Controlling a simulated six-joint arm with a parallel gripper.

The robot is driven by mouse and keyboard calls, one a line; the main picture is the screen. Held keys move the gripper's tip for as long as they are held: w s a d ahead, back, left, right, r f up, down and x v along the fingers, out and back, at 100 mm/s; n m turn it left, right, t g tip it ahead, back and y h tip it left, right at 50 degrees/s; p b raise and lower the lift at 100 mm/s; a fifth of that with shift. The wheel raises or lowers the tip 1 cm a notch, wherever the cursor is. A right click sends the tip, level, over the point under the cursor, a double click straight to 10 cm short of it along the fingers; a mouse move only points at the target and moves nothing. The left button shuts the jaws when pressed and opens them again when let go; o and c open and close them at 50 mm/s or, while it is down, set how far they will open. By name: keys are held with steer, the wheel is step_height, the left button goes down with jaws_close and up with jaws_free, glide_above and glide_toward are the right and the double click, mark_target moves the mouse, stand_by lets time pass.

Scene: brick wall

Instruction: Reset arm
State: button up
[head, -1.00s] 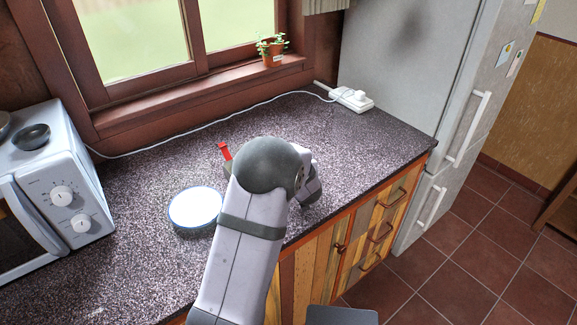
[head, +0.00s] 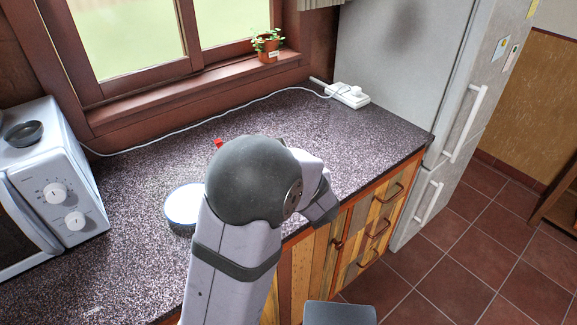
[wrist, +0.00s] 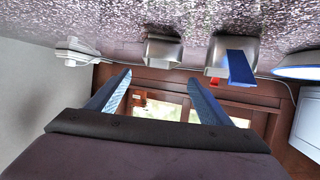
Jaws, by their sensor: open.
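My gripper (wrist: 158,82) is open in the wrist view, with its two blue fingers apart and nothing between them. In the head view my arm hides the gripper. The wrist view is upside down, with the speckled counter along its top edge and the window beyond the fingers. The fingers are clear of the counter and of the things on it.
A white blue-rimmed dish (head: 183,203) is partly behind my arm. Two grey objects (wrist: 163,50) (wrist: 222,52), one with a blue part, stand on the counter. A power strip (head: 348,94), microwave (head: 55,185), potted plant (head: 267,47) and fridge (head: 395,65) are around.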

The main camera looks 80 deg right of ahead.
stand_by(0.3)
